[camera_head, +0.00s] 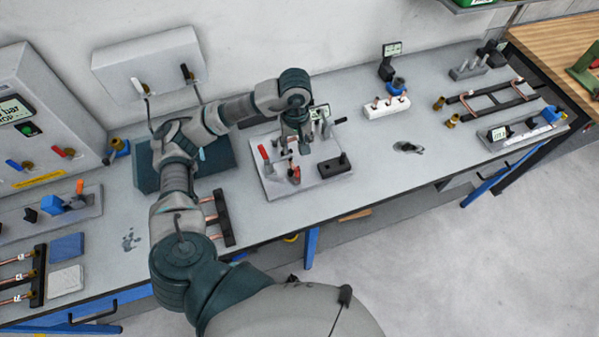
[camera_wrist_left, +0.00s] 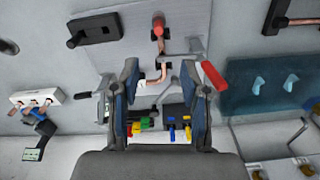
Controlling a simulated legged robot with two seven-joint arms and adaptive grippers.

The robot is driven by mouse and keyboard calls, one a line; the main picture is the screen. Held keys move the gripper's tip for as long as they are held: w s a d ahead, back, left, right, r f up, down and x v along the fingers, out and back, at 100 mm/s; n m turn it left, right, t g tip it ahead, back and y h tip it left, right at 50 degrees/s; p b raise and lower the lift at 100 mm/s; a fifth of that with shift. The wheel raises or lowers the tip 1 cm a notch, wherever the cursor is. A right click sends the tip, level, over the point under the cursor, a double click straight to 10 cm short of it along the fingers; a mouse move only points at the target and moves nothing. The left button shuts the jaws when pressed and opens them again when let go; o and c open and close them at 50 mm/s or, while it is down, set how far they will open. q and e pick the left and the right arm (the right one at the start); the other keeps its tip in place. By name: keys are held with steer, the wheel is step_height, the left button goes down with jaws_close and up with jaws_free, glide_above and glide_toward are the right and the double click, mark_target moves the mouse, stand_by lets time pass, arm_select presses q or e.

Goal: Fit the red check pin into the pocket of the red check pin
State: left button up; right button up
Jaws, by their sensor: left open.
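My left gripper (camera_head: 303,146) is above the grey fixture plate (camera_head: 330,178). In the left wrist view its fingers (camera_wrist_left: 160,100) are open, with nothing visibly held. An orange-red pin-like piece (camera_head: 294,172) stands near the plate's front; an orange-red end (camera_wrist_left: 158,24) shows beyond the fingers in the wrist view. I cannot tell which is the check pin. The pocket is not clearly visible. My right gripper is out of view.
A red-handled lever (camera_head: 264,153) stands at the plate's left and shows close to the fingers in the wrist view (camera_wrist_left: 213,75). A white block (camera_head: 386,107) stands behind right. Bare bench (camera_head: 385,175) lies right of the plate.

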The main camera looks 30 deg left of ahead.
arm_select(q)
steer(key=p, duration=0.1)
glide_above(296, 168)
steer(key=f, duration=0.7)
steer(key=shift+a+f, duration=0.3)
steer(key=shift+a, duration=0.1)
steer(key=shift+a+f, duration=0.1)
steer(key=shift+f, duration=0.2)
steer(key=f+p, duration=0.1)
steer(key=f, duration=0.1)
steer(key=d+f+p, duration=0.1)
steer(key=f, duration=0.1)
steer(key=shift+d+f, duration=0.15)
steer(key=shift+d, duration=0.05)
steer(key=shift+d+f, duration=0.15)
steer(key=shift+f, duration=0.05)
steer(key=c, duration=0.7)
steer(key=shift+a, duration=0.2)
jaws_close()
steer(key=shift+a, duration=0.15)
